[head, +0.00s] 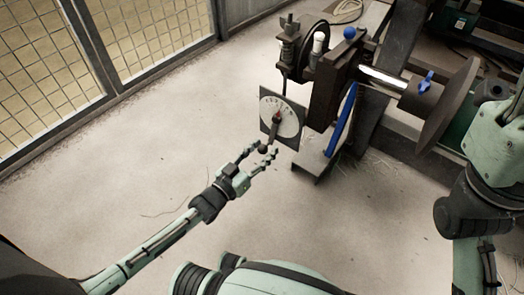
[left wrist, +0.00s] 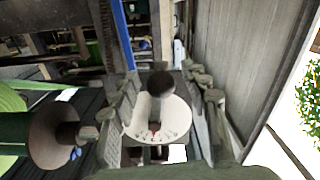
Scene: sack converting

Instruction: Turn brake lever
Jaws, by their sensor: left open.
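The brake lever (head: 273,132) is a short arm with a dark round knob (head: 263,149) at its lower end. It lies over a round white dial (head: 291,122) on a square dark plate, with a red mark near the pivot. My left gripper (head: 262,156) is open at the knob. In the left wrist view the knob (left wrist: 161,84) lies between the spread fingers (left wrist: 165,88), with the dial (left wrist: 174,116) behind it. I see no finger closed on the knob; contact cannot be told. My right arm shows at the right edge, its gripper out of view.
The dark machine frame (head: 327,90) carries a shaft (head: 383,79), a large disc (head: 447,105) and a blue curved strip (head: 341,122). A mesh fence (head: 150,40) stands at the upper left. The concrete floor (head: 150,150) left of the dial is clear.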

